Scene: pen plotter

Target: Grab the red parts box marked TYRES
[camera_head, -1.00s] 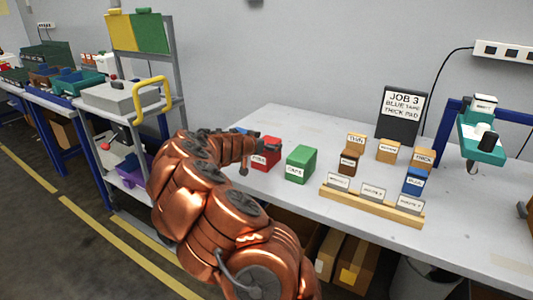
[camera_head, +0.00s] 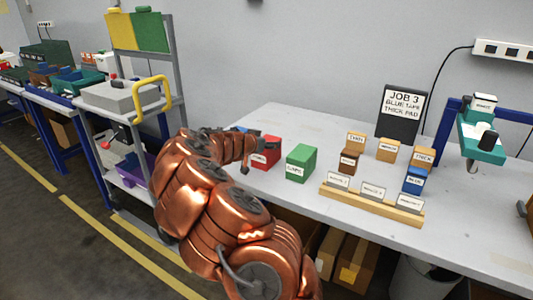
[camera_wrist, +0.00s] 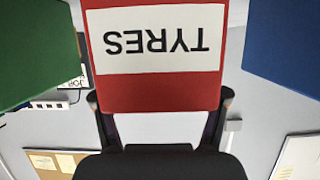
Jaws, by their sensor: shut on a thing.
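The red parts box (camera_head: 271,158) stands at the left part of the grey workbench, with a white label on its front. In the wrist view the label on the red box (camera_wrist: 160,90) reads TYRES, upside down. My gripper (camera_head: 262,146) is at the red box, reaching it from the left in the head view. In the wrist view the fingers of my gripper (camera_wrist: 161,103) lie on both sides of the box and are shut on it. I cannot tell whether the box is clear of the bench top.
A green box (camera_head: 303,160) stands just right of the red one. A blue box, partly hidden by my arm, is to its left; it shows in the wrist view (camera_wrist: 288,45).

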